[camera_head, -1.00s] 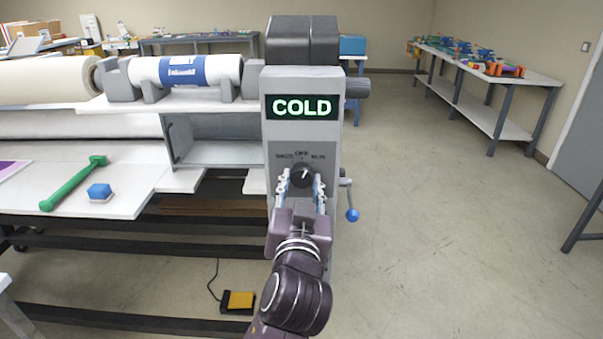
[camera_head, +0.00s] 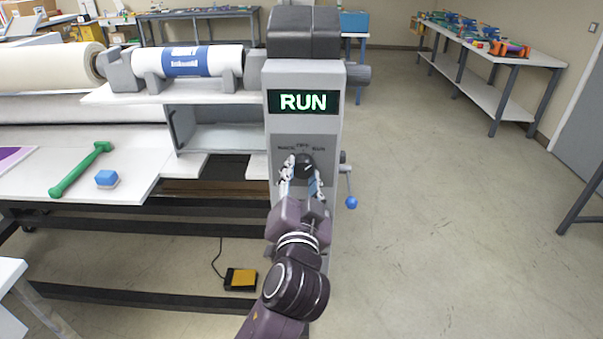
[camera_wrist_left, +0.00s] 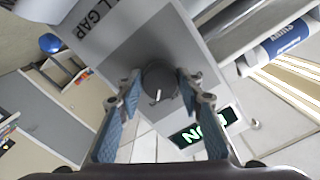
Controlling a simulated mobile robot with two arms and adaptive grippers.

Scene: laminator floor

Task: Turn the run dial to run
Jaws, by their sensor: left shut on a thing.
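The run dial (camera_head: 305,163) is a dark round knob on the front of the grey control column (camera_head: 277,140). Its labels sit in an arc above it, and RUN is at the right. The lit display (camera_head: 303,102) above it reads RUN in green. My left gripper (camera_head: 302,175) is shut on the dial, with one finger on each side of the knob. In the left wrist view the dial (camera_wrist_left: 160,82) sits between the fingertips, with a white pointer mark on its face. The fingers partly hide the dial's sides in the head view. My right gripper is not in view.
A blue-ended crank handle (camera_head: 351,201) sticks out right of the column. A yellow foot pedal (camera_head: 241,279) is on the floor. The floor at right is clear.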

